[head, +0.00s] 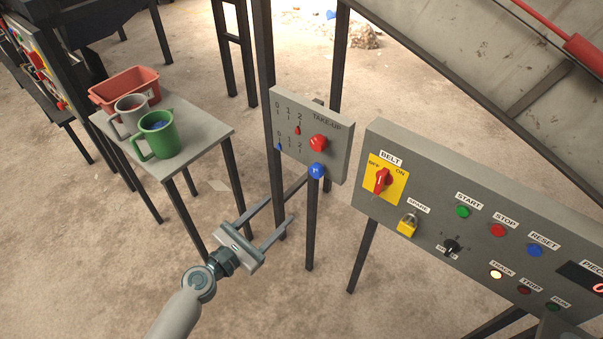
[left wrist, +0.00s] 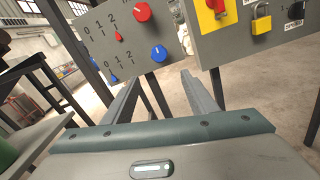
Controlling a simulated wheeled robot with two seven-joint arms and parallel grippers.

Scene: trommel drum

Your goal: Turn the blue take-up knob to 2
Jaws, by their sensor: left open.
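The blue take-up knob (head: 317,171) sits at the lower right of the grey TAKE-UP panel (head: 337,152). It also shows in the left wrist view (left wrist: 159,53), just beyond and above the gap between my fingertips. A blue pointer (head: 279,147) stands at 0 on the lower scale; the left wrist view shows this pointer too (left wrist: 113,78). My left gripper (head: 299,199) is open and empty, below and in front of the panel, with its fingers pointing towards the blue knob. They look apart from the knob. My right gripper is not in view.
A red knob (head: 318,143) is just above the blue one, with its red pointer (head: 297,131) at 2. The BELT control panel (head: 400,146) stands close on the right. A small table (head: 205,144) with mugs and a red bin (head: 125,88) stands on the left.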

